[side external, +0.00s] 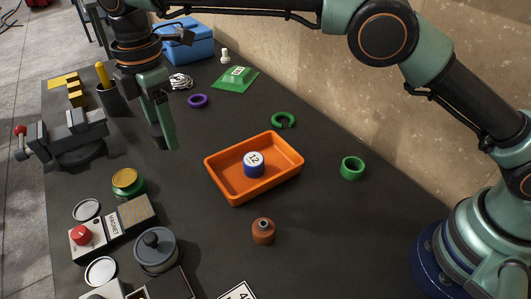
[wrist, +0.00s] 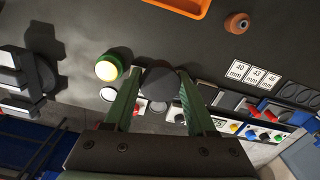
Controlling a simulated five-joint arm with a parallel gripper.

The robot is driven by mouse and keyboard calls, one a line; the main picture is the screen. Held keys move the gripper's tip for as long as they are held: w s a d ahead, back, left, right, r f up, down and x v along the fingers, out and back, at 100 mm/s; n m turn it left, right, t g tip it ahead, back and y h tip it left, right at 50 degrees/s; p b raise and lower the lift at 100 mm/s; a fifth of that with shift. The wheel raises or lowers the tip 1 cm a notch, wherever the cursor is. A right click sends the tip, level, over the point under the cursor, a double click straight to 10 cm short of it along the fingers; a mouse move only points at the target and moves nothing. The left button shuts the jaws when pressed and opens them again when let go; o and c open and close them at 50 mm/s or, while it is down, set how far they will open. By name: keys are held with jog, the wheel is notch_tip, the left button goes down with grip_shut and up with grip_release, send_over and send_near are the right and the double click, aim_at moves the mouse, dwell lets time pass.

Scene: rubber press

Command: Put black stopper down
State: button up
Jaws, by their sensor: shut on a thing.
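My gripper (side external: 164,143) hangs above the left part of the dark table, pointing down. It is shut on the black stopper (side external: 156,136), which shows as a dark shape mostly hidden by the green finger. In the wrist view the stopper (wrist: 159,79) is a dark round piece between the two green fingers of my gripper (wrist: 160,98). It appears held above the table; the exact height is hard to tell.
An orange tray (side external: 229,195) holding a blue piece marked 12 (side external: 254,166) lies to the right. A vise (side external: 78,138) stands left, a green-and-yellow button (side external: 127,183) nearer the front. Table between gripper and tray is clear.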

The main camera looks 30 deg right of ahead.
jog(key=shift+d+r, duration=0.25)
jog(key=shift+r, duration=0.45)
jog(key=d+r, duration=0.3)
jog(key=d, duration=0.3)
jog(key=m, duration=0.2)
send_over(321, 200)
notch_tip(321, 200, down, 3)
notch_tip(321, 200, down, 15)
jog(key=shift+d+f, duration=0.1)
jog(key=shift+d, duration=0.05)
jog(key=shift+f, duration=2.4)
jog(key=shift+f, duration=0.15)
jog(key=o, duration=1.3)
jog(key=shift+o, duration=0.2)
